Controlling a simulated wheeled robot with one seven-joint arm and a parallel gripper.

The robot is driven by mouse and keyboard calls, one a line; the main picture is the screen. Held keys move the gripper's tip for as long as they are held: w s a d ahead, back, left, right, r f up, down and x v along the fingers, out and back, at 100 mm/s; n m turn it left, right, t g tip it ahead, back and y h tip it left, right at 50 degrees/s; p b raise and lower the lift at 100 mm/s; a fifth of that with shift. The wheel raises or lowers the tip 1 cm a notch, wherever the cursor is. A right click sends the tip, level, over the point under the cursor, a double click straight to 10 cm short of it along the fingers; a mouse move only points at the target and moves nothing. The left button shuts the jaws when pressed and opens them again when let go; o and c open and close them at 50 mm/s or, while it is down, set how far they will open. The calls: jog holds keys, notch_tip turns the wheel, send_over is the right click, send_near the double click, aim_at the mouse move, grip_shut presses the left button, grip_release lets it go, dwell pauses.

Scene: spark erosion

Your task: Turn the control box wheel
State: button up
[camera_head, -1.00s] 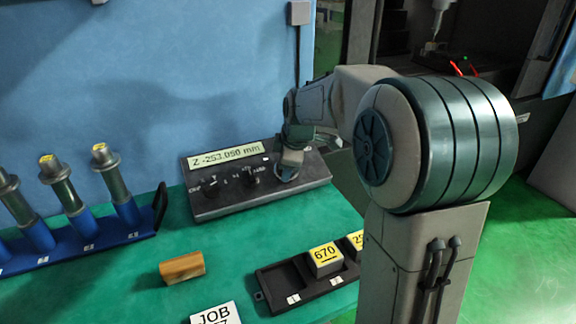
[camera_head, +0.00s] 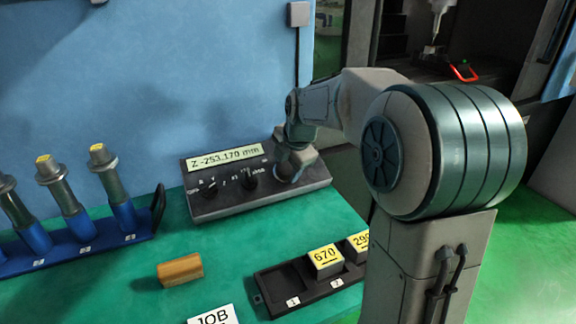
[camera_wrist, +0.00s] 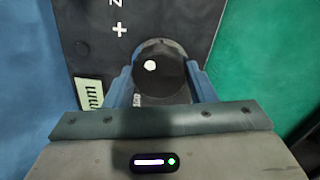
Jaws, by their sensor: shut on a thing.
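The control box (camera_head: 225,203) is a dark grey sloped box on the green bench against the blue wall. Its lit display (camera_head: 226,156) reads Z -253.170 mm. Two small black knobs sit on its face to the left of my gripper. My gripper (camera_head: 290,172) is at the right end of the box's face. In the wrist view, the round dark wheel (camera_wrist: 160,75) with a white spot lies between the two blue fingers of my gripper (camera_wrist: 162,88), which are shut on it. In the head view my gripper mostly hides the wheel.
A blue rack (camera_head: 85,252) with several metal cylinders stands at the left. A wooden block (camera_head: 180,270), a JOB card (camera_head: 213,316) and a black tray (camera_head: 288,302) holding yellow-topped blocks lie in front of the box. Green bench shows between them.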

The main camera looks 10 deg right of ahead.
jog(key=shift+r, duration=0.1)
dwell(0.4)
jog(key=o, duration=1)
jog(key=shift+c, duration=0.2)
jog(key=p+v, duration=0.1)
jog(key=v, duration=1.2)
jog(key=shift+s+r, duration=0.15)
jog(key=shift+r, duration=0.15)
